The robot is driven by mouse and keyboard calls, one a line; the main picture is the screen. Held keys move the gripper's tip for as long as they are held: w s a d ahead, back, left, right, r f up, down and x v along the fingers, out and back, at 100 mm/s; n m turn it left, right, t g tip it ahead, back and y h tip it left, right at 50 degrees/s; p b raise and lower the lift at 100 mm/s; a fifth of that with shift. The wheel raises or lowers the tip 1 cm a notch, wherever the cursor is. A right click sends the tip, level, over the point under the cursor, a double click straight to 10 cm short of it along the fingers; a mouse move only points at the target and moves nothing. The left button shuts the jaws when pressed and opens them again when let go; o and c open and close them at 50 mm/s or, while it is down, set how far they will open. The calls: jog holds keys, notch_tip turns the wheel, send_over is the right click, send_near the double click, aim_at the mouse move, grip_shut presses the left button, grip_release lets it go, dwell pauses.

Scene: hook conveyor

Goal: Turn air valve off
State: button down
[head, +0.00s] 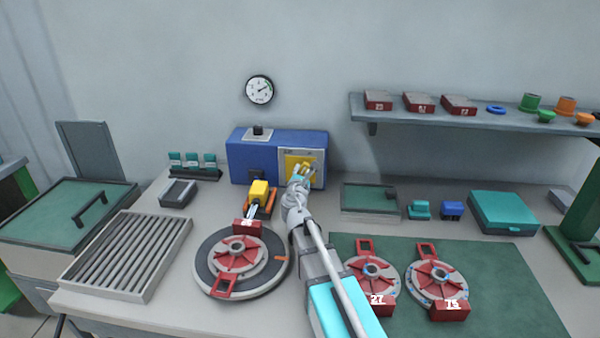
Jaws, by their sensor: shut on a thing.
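The air valve is a yellow handle (307,166) on a yellow square plate (292,161) at the right of the front face of a blue box (250,161), in the head view. My gripper (302,174) is at the plate and is shut on the yellow handle. My gripper and wrist cover the lower part of the plate and part of the handle, so the handle's exact angle is hard to tell. A round pressure gauge (259,89) hangs on the wall above the box.
A yellow-topped tool (259,193) and a turntable with a red fixture (240,262) stand left of my arm. Two red-framed discs (372,270) (440,277) lie on a green mat (505,290) to the right. A shelf (480,119) juts out at the upper right.

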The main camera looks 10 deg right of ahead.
jog(key=m, duration=0.6)
jog(key=shift+s+d+f+b, duration=0.1)
jog(key=shift+d+f+b, duration=0.2)
jog(key=shift+f, duration=0.05)
jog(key=m, duration=0.6)
jog(key=shift+f+b, duration=0.3)
jog(key=shift+c, duration=2.4)
grip_release()
jog(key=shift+s, duration=0.1)
jog(key=shift+v, duration=5.95)
